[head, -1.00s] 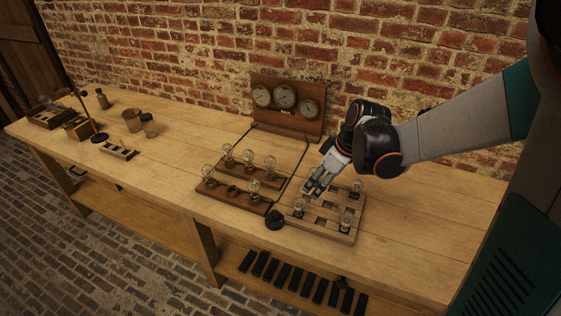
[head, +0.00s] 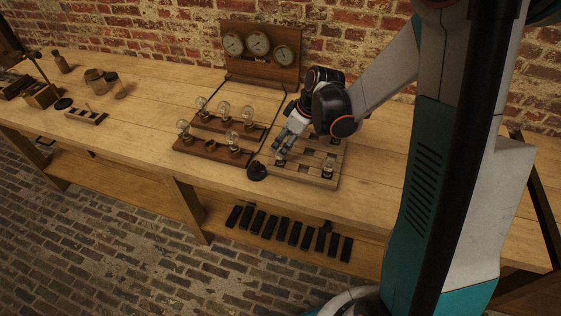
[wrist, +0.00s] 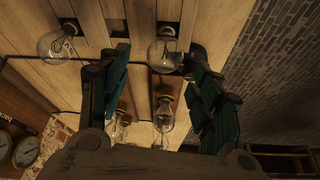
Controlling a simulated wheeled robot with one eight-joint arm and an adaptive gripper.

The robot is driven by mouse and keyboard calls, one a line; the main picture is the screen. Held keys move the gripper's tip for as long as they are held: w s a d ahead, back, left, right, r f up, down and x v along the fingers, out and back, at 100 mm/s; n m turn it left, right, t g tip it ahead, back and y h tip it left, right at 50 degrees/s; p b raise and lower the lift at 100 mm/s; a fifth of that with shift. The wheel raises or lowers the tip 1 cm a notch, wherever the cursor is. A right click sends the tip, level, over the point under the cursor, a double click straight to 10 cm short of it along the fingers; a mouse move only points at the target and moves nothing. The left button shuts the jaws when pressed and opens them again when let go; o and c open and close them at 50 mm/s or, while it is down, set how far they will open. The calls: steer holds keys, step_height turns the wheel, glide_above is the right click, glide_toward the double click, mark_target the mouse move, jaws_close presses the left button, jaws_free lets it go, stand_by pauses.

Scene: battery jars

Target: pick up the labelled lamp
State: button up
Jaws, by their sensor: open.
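My gripper (head: 285,146) points down over the pale slotted tray (head: 303,177) in the head view. Its fingers are open in the wrist view (wrist: 158,52). A clear glass lamp (wrist: 164,55) with a dark base shows between the fingertips there; I cannot tell whether they touch it. In the head view a lamp (head: 280,158) stands at the tray's front left, just below the fingertips. Another lamp (head: 328,166) stands at the tray's front right. A further lamp (wrist: 57,46) shows at the wrist view's upper left. No label is readable on any lamp.
A brown board (head: 214,151) with several lamps stands left of the tray. A dark round knob (head: 257,171) sits at the tray's front left corner. A gauge panel (head: 258,62) stands by the brick wall. Jars (head: 96,82) stand far left.

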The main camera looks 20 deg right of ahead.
mark_target(280, 147)
steer(key=b+x, duration=0.1)
steer(key=x, duration=0.3)
steer(key=shift+s+a+f+b, duration=0.1)
steer(key=shift+a+f+b, duration=0.1)
steer(key=shift+b, duration=0.1)
steer(key=shift+r, duration=0.15)
steer(key=c, duration=1)
